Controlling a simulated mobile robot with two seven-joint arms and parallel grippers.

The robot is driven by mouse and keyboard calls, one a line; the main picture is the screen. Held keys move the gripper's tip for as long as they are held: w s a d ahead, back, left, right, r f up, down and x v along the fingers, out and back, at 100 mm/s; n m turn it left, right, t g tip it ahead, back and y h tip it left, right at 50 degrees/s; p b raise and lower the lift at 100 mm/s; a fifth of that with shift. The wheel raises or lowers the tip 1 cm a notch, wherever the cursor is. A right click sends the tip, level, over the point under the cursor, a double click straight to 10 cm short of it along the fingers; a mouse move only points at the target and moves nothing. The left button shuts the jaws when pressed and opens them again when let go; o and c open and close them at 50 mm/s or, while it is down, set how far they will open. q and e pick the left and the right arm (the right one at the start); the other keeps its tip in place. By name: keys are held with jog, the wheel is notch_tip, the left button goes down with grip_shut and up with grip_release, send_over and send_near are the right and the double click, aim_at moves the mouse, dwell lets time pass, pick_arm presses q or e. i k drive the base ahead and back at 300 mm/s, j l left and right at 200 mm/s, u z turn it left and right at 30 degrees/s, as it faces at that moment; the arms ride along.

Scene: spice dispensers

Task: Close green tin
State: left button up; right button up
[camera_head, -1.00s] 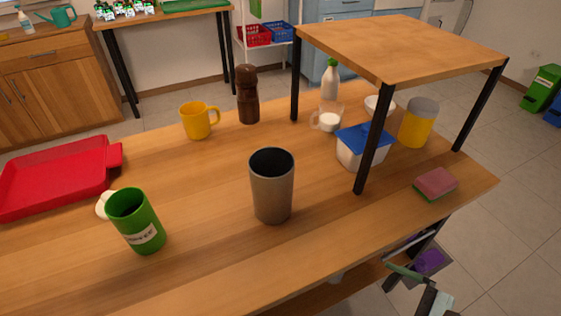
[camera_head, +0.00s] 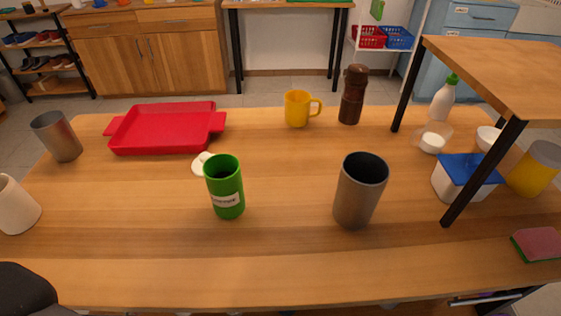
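The green tin (camera_head: 226,187) stands upright on the wooden table in the head view, with a pale label on its front. Its top is open and its inside looks dark. A small cream-white lid-like disc (camera_head: 202,164) lies on the table just behind and left of the tin, partly hidden by it. Neither gripper can be made out in the current view. A dark rounded shape at the lower left corner may be part of my own arm.
A grey cup (camera_head: 360,190) stands right of the tin. A red tray (camera_head: 164,129), yellow mug (camera_head: 298,108) and brown grinder (camera_head: 353,94) are behind. A metal cup (camera_head: 57,136) and white cup (camera_head: 16,206) stand left. A raised shelf (camera_head: 505,75) covers the right side.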

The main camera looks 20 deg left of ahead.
aim_at(222, 172)
jog(key=k+j, duration=0.5)
jog(key=j, duration=0.15)
jog(key=k+j, duration=1)
jog(key=j, duration=0.25)
